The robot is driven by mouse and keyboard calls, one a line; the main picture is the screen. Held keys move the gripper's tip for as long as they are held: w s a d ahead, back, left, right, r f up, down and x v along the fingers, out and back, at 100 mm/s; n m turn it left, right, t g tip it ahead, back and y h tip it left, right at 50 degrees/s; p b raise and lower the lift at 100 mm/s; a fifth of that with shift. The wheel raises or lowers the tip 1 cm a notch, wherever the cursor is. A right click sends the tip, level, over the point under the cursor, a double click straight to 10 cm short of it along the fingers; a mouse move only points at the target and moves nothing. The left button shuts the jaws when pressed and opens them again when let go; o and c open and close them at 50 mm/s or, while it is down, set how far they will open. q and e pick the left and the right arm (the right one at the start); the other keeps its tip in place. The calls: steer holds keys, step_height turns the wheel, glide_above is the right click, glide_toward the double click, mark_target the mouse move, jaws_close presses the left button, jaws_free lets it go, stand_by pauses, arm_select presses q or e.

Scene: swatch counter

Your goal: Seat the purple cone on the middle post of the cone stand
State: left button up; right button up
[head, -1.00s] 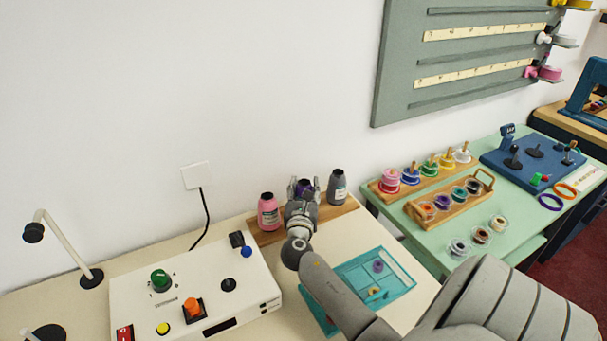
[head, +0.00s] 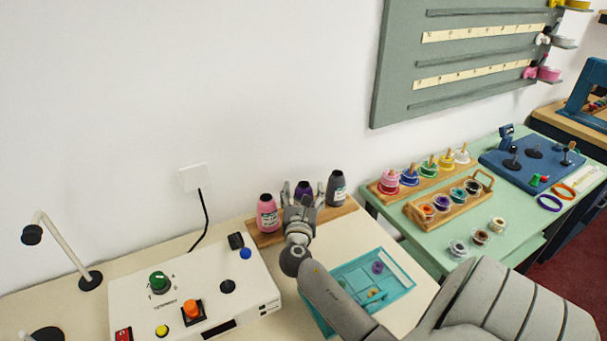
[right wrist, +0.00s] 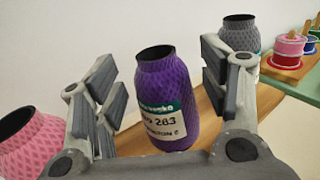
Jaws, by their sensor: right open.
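The purple cone (head: 304,188) stands on the wooden cone stand (head: 337,210), between the pink cone (head: 267,214) and the grey cone (head: 336,188). It looks upright, at the middle place; the post under it is hidden. In the right wrist view the purple cone (right wrist: 167,100) shows its label and open dark top, with the pink cone (right wrist: 30,145) left and the grey cone (right wrist: 239,35) right. My right gripper (head: 303,196) is open, its fingers apart on either side of the purple cone with visible gaps. My left gripper is not in view.
A white control box (head: 200,290) with knobs lies left of my right arm. A teal tray (head: 398,257) lies in front of the stand. A green table (head: 400,232) with spools is to the right. The wall is close behind the cones.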

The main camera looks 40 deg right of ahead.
steer(key=v, duration=1)
steer(key=shift+s+a, duration=0.25)
